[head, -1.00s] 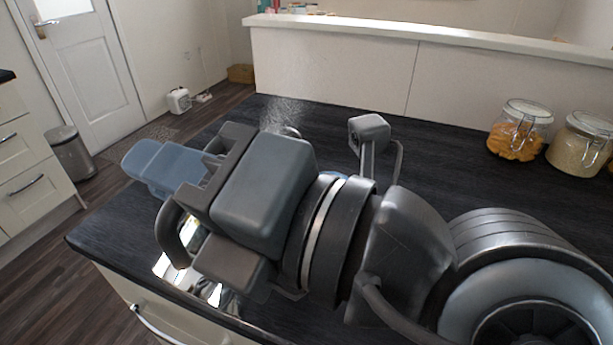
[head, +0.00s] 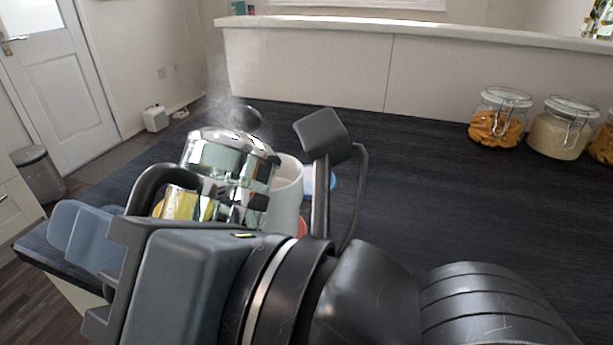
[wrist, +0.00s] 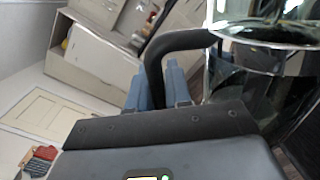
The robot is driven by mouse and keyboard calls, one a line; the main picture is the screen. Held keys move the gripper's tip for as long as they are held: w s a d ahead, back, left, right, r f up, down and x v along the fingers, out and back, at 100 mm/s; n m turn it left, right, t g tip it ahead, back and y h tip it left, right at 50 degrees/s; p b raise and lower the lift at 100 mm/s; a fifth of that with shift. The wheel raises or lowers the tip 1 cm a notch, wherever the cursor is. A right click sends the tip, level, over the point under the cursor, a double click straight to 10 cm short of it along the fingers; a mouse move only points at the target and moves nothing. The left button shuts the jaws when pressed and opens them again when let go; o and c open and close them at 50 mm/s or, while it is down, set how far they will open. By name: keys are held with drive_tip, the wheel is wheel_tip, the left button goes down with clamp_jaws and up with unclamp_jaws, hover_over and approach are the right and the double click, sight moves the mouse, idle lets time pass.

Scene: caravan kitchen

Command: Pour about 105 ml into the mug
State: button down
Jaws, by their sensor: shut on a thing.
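A shiny chrome kettle (head: 225,165) with a black handle (head: 150,184) and a dark lid knob stands out left of centre in the head view. My gripper (head: 82,238) is shut on its handle; blue fingers also show beside the handle in the wrist view (wrist: 165,88). The kettle looks close to upright, leaning slightly. A pale mug-like cylinder (head: 288,192) shows just behind and right of the kettle, partly hidden by it. Its inside and the kettle's spout are hidden, and I see no stream. The kettle's glossy side (wrist: 262,75) fills the wrist view's right.
The dark countertop (head: 420,190) is clear to the right. Glass jars (head: 498,118) and (head: 562,128) stand at the back right before a low wall (head: 300,70). A small blue-and-white thing (head: 328,182) and a red patch (head: 303,226) lie near the pale cylinder.

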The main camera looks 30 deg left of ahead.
drive_tip(key=shift+s+f+n+b, duration=0.35)
drive_tip(key=shift+f+n+b, duration=0.15)
drive_tip(key=shift+n+b, duration=0.25)
drive_tip(key=shift+s, duration=0.1)
idle(0.4)
idle(0.8)
drive_tip(key=s+f+n+b, duration=0.4)
drive_tip(key=f+n+b, duration=0.2)
drive_tip(key=b, duration=0.3)
drive_tip(key=shift+s+d+n+b, duration=0.25)
drive_tip(key=shift+d+n+b, duration=0.15)
drive_tip(key=shift+n, duration=0.45)
drive_tip(key=shift+w, duration=0.1)
